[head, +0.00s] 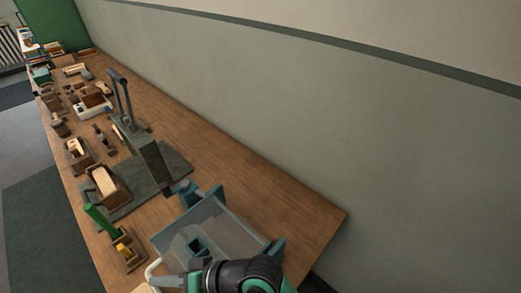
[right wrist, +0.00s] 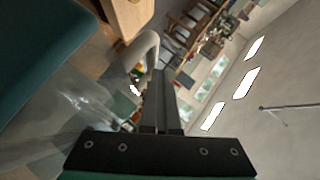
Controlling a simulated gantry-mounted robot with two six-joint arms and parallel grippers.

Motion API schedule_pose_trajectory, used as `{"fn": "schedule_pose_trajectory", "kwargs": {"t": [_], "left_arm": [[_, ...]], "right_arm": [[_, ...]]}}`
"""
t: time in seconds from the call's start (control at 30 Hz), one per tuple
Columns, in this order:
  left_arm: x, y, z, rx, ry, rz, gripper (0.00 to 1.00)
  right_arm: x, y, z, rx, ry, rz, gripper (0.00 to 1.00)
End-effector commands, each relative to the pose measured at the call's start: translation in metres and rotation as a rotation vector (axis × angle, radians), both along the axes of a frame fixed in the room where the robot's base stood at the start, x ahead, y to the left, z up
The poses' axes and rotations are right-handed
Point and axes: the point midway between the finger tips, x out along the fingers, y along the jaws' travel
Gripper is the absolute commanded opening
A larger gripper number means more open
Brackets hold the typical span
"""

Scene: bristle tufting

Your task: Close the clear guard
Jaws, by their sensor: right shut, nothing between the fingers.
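The clear guard (head: 215,228) is a see-through panel between teal brackets at the near end of the bench, with a dark block visible through it. A pale curved handle (head: 153,270) shows at its near left edge. The handle also shows in the right wrist view (right wrist: 146,47), close to the fingertips; contact cannot be told. My right gripper (head: 166,281) is low in the head view, beside the guard's near edge. In the right wrist view the fingers (right wrist: 160,80) are together and empty. My left gripper is not in view.
A green press (head: 148,160) with a long lever stands on a flat base behind the guard. A wooden box (head: 103,184) and a small tray (head: 128,258) with green and yellow pieces lie left. The bench (head: 300,200) is bare along the wall.

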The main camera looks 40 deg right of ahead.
Motion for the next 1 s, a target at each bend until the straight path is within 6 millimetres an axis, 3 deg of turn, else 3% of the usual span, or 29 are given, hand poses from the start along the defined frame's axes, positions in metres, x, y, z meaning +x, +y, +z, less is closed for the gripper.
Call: {"fn": "schedule_pose_trajectory", "kwargs": {"t": [0.03, 0.43, 0.67, 1.0], "left_arm": [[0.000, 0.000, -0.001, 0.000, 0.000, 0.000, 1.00], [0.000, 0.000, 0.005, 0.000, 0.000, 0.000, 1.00], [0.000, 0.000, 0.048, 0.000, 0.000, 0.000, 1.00], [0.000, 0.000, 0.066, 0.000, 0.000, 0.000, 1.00]], "right_arm": [[-0.001, -0.001, -0.010, -0.013, 0.018, -0.001, 0.00], [-0.001, -0.003, -0.005, -0.015, 0.022, -0.001, 0.00], [0.003, -0.017, 0.044, -0.007, 0.007, 0.001, 0.00], [-0.049, -0.062, 0.084, -0.003, 0.002, 0.002, 0.00]]}}
